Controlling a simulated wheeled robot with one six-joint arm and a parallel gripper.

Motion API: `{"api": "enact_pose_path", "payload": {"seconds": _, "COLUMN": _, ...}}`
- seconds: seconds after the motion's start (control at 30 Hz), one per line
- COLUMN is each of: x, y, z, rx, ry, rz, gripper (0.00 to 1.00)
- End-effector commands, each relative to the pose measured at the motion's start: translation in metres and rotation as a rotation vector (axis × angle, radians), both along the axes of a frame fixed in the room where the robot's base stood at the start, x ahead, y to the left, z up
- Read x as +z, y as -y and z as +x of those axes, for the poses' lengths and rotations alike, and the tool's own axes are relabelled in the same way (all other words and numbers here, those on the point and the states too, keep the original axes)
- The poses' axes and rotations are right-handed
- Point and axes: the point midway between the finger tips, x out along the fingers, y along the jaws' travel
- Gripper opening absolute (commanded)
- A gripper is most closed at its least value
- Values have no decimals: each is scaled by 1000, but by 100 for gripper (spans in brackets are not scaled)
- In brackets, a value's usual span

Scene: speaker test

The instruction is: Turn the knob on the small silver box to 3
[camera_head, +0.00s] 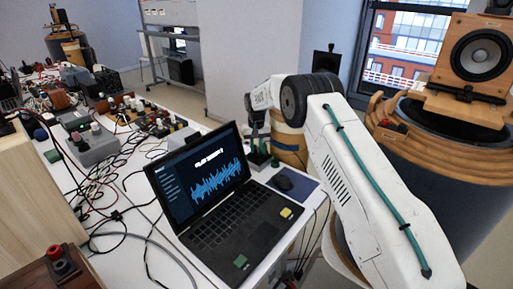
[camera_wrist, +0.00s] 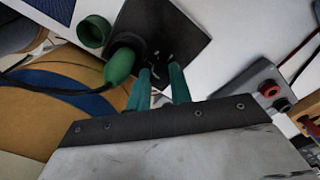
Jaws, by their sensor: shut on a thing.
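A small box (camera_wrist: 185,38) is at the top middle of the wrist view. Its face looks dark grey rather than silver, with small pale marks near the middle. My gripper (camera_wrist: 161,74) has its two green fingers at the lower edge of this face, a narrow gap between them. They are shut on what seems to be the knob, mostly hidden between the tips; its setting cannot be read. A green plug (camera_wrist: 121,66) with a black cable sits just left of the fingers. In the head view the box (camera_head: 258,158) is small and dark, behind the laptop, below my gripper.
A green socket (camera_wrist: 93,32) lies left of the box. A grey box with red and black terminals (camera_wrist: 262,88) is at right. Cables and instruments crowd the table's left side.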

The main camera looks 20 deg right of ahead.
Motion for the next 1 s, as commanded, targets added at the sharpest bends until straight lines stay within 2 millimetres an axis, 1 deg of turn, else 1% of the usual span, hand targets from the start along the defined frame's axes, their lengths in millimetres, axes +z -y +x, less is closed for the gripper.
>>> {"api": "enact_pose_path", "payload": {"seconds": 0.17, "x": 2, "y": 0, "z": 1, "rx": 0, "ry": 5, "rz": 0, "gripper": 0}}
{"api": "enact_pose_path", "payload": {"seconds": 0.2, "x": 2, "y": 0, "z": 1, "rx": 0, "ry": 5, "rz": 0, "gripper": 24}}
{"api": "enact_pose_path", "payload": {"seconds": 0.27, "x": 2, "y": 0, "z": 1, "rx": 1, "ry": 5, "rz": 0, "gripper": 40}}
{"api": "enact_pose_path", "payload": {"seconds": 0.3, "x": 2, "y": 0, "z": 1, "rx": 1, "ry": 5, "rz": 0, "gripper": 43}}
{"api": "enact_pose_path", "payload": {"seconds": 0.53, "x": 1, "y": 0, "z": 1, "rx": 1, "ry": 2, "rz": 0, "gripper": 43}}
{"api": "enact_pose_path", "payload": {"seconds": 0.63, "x": 6, "y": 0, "z": 1, "rx": 1, "ry": 4, "rz": 0, "gripper": 43}}
{"api": "enact_pose_path", "payload": {"seconds": 0.77, "x": 25, "y": 0, "z": 1, "rx": 1, "ry": 5, "rz": 1, "gripper": 43}}
{"api": "enact_pose_path", "payload": {"seconds": 0.9, "x": 50, "y": 0, "z": 2, "rx": 1, "ry": 5, "rz": 1, "gripper": 43}}
{"api": "enact_pose_path", "payload": {"seconds": 1.0, "x": 65, "y": 0, "z": 2, "rx": 1, "ry": 6, "rz": 1, "gripper": 43}}
